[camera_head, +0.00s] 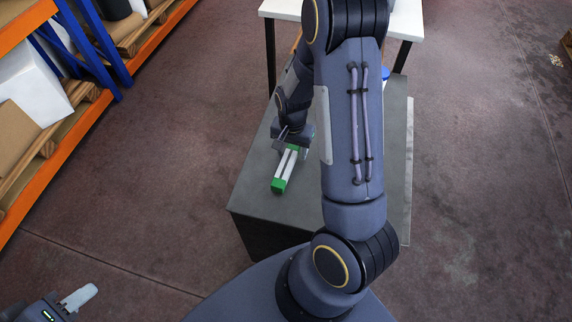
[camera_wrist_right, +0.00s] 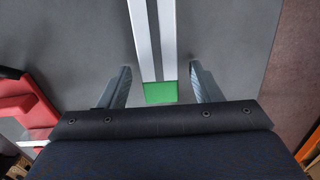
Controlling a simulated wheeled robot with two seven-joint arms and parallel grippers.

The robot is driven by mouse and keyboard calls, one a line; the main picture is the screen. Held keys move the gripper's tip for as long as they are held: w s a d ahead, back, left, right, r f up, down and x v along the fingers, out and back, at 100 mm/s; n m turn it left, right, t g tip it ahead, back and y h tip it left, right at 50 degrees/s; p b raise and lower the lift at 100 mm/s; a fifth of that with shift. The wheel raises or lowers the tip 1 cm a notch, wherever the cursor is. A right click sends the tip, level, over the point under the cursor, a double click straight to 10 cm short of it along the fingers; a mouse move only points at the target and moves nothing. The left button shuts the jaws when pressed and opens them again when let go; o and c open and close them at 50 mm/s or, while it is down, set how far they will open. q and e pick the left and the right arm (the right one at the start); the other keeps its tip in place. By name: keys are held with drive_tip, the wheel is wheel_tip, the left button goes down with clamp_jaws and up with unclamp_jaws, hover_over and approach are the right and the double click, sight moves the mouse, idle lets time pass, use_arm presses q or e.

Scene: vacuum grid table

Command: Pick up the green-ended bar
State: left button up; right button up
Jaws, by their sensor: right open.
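The green-ended bar (camera_head: 286,167) lies on the dark grey table top, with a green end (camera_head: 279,186) towards me. It has two pale rails with a dark groove between. My right gripper (camera_head: 292,146) is over its far part; my arm hides some of that end. In the right wrist view, the open fingers (camera_wrist_right: 161,84) stand on either side of the bar (camera_wrist_right: 153,40), with gaps, near a green end (camera_wrist_right: 160,92). I cannot tell the height between fingertips and table. My left gripper (camera_head: 78,297) is at the lower left, far from the bar; its opening is unclear.
The dark grey table (camera_head: 250,195) is bare around the bar's near end. A white table (camera_head: 408,25) stands behind. An orange and blue shelf rack (camera_head: 75,130) runs along the left. A red object (camera_wrist_right: 25,100) shows at the left of the right wrist view.

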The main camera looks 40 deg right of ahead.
drive_tip(key=shift+c, duration=0.2)
drive_tip(key=c, duration=1.1)
drive_tip(key=shift+r+p, duration=0.35)
drive_tip(key=r+p, duration=0.3)
drive_tip(key=shift+s+r, duration=0.25)
drive_tip(key=shift+r, duration=0.1)
drive_tip(key=s+d+r+p, duration=0.2)
drive_tip(key=s+r+p, duration=0.7)
drive_tip(key=s+r, duration=0.4)
drive_tip(key=shift+s+d, duration=0.15)
drive_tip(key=shift+d, duration=0.15)
